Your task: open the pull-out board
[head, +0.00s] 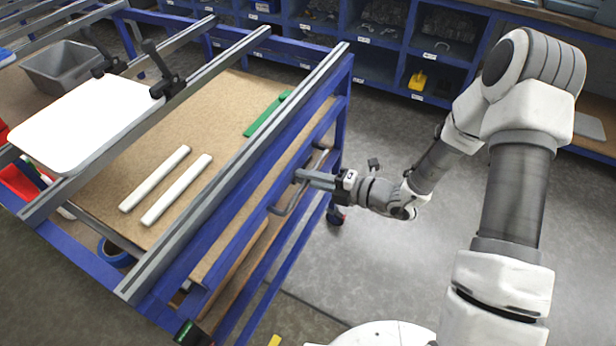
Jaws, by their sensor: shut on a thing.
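The pull-out board shows as a tan surface (262,192) at the near side of the blue workbench, with a grey bar handle (291,200) along its front. My gripper (303,176) reaches in from the right, and its fingers are shut on the handle near the bar's middle. The fingers hide part of the bar. I cannot tell how far the board stands out from the bench frame.
Grey rails (245,165) run over the bench. A white sign plate (85,120) is clamped on them. Two white strips (176,190) and a green strip (267,114) lie below. Blue shelves (375,70) stand behind. The grey floor (400,270) right of the bench looks clear around my arm.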

